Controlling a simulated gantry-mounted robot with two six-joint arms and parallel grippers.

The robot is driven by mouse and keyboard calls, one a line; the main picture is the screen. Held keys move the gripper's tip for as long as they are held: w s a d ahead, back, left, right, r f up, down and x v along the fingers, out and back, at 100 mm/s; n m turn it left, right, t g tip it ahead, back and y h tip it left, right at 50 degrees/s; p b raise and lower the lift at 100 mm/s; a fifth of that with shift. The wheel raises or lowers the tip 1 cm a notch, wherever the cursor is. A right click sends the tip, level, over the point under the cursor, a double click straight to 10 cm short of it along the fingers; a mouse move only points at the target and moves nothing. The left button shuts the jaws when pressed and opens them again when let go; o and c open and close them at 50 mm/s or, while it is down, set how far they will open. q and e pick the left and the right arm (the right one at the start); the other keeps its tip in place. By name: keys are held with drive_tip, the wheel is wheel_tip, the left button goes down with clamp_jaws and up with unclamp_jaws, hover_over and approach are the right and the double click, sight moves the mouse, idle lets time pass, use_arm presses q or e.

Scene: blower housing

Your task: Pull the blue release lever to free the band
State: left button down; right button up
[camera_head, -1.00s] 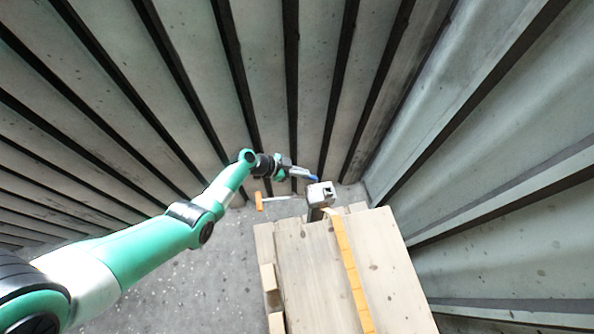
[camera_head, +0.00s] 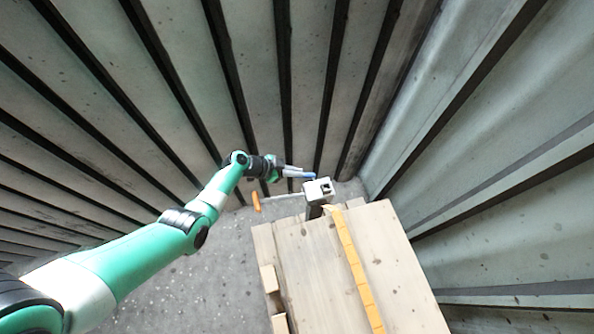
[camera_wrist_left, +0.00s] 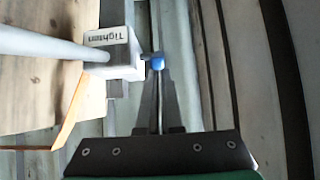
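The blue release lever (camera_head: 309,176) sticks out to the left from a pale ratchet box (camera_head: 319,190) at the far end of the wooden load. My left gripper (camera_head: 296,172) is at the lever's outer end. In the left wrist view the blue lever tip (camera_wrist_left: 156,63) sits at the fingertips of the left gripper (camera_wrist_left: 157,72), with only a narrow gap between the fingers; it looks shut on the lever. The box there carries a "Tighten" label (camera_wrist_left: 110,37). The orange band (camera_head: 352,266) runs from the box over the wood. My right gripper is not in view.
A thin rod with an orange handle (camera_head: 256,201) reaches left from the box, below my left gripper. The wooden load (camera_head: 310,260) fills the lower middle. Ribbed walls (camera_head: 180,80) rise behind and at right. Grey floor (camera_head: 215,262) is clear at left.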

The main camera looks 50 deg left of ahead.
use_arm(q)
drive_tip(key=shift+s+f, duration=0.3)
drive_tip(key=shift+f, duration=0.25)
drive_tip(key=shift+w+d+f+b, duration=0.2)
drive_tip(key=shift+w+b, duration=0.15)
drive_tip(key=shift+b, duration=0.3)
drive_tip(key=shift+w+d, duration=0.1)
drive_tip(key=shift+w, duration=0.15)
drive_tip(key=shift+w+r, duration=0.15)
drive_tip(key=shift+r, duration=0.35)
drive_tip(key=r, duration=0.1)
drive_tip(key=r+p, duration=0.1)
drive_tip(key=w+r+p, duration=0.1)
drive_tip(key=shift+d, duration=0.3)
drive_tip(key=shift+s+a+r+p, duration=0.2)
drive_tip(key=shift+r+p, duration=0.55)
drive_tip(key=shift+p, duration=0.5)
drive_tip(key=shift+s+a+r+p, duration=0.4)
drive_tip(key=shift+s+p, duration=0.1)
drive_tip(key=shift+p, duration=0.5)
drive_tip(key=s+a+p, duration=0.3)
drive_tip(key=s+p, duration=0.1)
drive_tip(key=s, duration=0.2)
drive_tip(key=shift+s+p, duration=0.25)
drive_tip(key=shift+p, duration=0.05)
